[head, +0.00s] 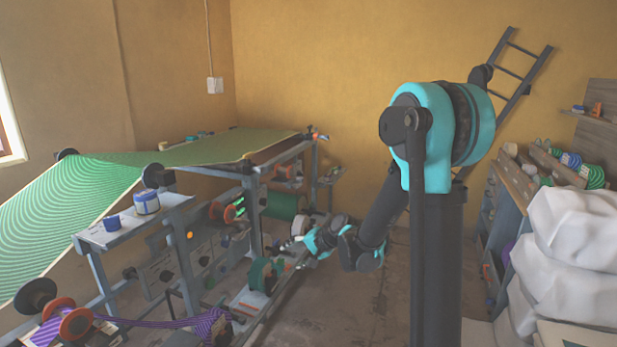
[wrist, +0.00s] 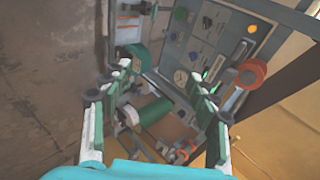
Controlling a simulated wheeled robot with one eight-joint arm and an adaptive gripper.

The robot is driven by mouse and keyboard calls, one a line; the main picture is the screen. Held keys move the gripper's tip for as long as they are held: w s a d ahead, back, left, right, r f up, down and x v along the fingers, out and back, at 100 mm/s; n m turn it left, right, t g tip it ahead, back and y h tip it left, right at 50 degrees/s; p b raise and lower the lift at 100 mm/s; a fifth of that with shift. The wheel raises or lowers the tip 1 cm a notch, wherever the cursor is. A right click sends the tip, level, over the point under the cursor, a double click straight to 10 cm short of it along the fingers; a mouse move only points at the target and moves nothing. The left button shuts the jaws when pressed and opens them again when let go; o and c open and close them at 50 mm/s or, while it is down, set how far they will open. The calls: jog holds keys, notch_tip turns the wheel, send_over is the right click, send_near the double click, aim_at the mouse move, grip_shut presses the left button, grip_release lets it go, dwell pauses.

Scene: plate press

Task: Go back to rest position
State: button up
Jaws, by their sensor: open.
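My gripper (wrist: 159,74) is open in the wrist view, its two green-and-white fingers spread apart with nothing held between them. In the head view my gripper (head: 290,247) is low, beside the right side of the machine (head: 254,215), and small, so its fingers are hard to make out. My arm reaches down and to the left towards it. Beyond the fingers, the wrist view shows the machine's control panel (wrist: 207,45) and a green roller (wrist: 154,112). I cannot tell whether the gripper touches any part of the machine.
Green striped sheet (head: 200,152) spans the machine's top. A side shelf (head: 135,232) holds a blue-and-white container (head: 146,203). White sacks (head: 575,250) and a shelf unit (head: 515,185) stand at right; a ladder (head: 520,75) leans on the back wall. Floor (head: 370,300) right of the machine looks clear.

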jog(key=s+d+f+n+h, duration=0.2)
jog(key=s+d+h, duration=0.2)
jog(key=s+d, duration=0.7)
jog(key=s+d+f+n+g+h, duration=0.1)
jog(key=s+d+f+n+h, duration=0.1)
jog(key=s+d, duration=1)
jog(key=shift+s+d+n+g+h, duration=0.3)
jog(key=shift+s+n+h, duration=0.3)
jog(key=shift+s+h, duration=0.45)
